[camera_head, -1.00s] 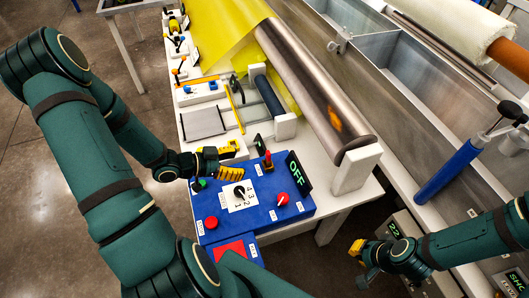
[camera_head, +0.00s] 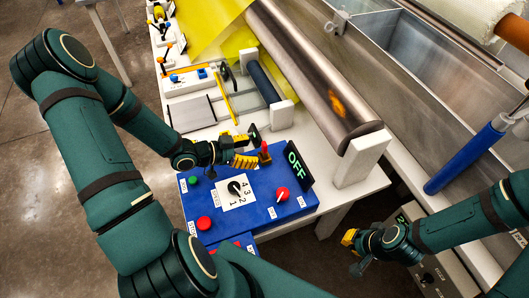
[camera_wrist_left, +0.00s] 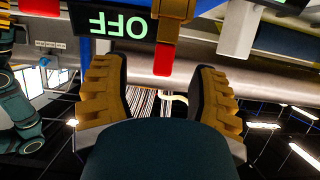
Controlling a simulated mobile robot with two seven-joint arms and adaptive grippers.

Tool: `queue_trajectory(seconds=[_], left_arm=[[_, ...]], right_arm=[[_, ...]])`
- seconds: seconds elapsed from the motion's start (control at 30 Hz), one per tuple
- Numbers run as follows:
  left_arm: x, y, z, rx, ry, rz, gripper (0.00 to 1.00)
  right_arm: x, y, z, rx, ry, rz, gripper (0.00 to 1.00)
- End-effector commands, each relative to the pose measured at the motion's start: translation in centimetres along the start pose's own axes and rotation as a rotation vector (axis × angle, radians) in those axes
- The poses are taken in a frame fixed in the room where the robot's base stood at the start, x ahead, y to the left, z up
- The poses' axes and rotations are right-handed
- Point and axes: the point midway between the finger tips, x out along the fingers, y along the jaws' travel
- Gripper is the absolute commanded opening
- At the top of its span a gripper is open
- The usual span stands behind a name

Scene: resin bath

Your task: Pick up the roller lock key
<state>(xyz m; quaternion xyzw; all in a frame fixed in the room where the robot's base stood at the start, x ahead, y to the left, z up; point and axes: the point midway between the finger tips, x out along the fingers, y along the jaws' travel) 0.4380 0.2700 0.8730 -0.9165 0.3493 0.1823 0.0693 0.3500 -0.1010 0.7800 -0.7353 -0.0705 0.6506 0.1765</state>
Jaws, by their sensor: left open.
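The roller lock key appears to be the small red piece (camera_head: 265,148) standing on a brown base at the back edge of the blue control panel (camera_head: 240,217), beside the OFF display (camera_head: 298,164). My left gripper (camera_head: 251,160) is open, its yellow fingers just left of the key. In the left wrist view the picture is upside down; the red key (camera_wrist_left: 164,57) lies between the open fingertips (camera_wrist_left: 158,76) in the picture, with no visible contact. My right gripper (camera_head: 350,240) is low at the right, away from the panel; its opening is unclear.
The panel carries a dial (camera_head: 235,188), a red knob (camera_head: 282,195), a red button (camera_head: 204,223) and a green button (camera_head: 193,180). A white roller support (camera_head: 362,160) and metal roller (camera_head: 320,90) stand behind. A metal bath (camera_head: 420,90) is at right.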

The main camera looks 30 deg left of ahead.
Motion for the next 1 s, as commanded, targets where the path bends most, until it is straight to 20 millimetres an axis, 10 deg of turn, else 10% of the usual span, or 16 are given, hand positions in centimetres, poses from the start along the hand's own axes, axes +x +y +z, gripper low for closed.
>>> queue_trajectory(seconds=[0.77,0.93,1.0], left_arm=[[5.4,-0.6,-0.5,0.0,0.0,0.0,0.62],[5.4,-0.6,-0.5,0.0,0.0,0.0,0.02],[5.4,-0.6,-0.5,0.0,0.0,0.0,0.0]], right_arm=[[0.9,0.3,0.4,-0.003,-0.01,-0.001,0.0],[0.9,0.3,0.4,-0.003,-0.01,-0.001,0.0],[0.9,0.3,0.4,-0.003,-0.01,-0.001,0.0]])
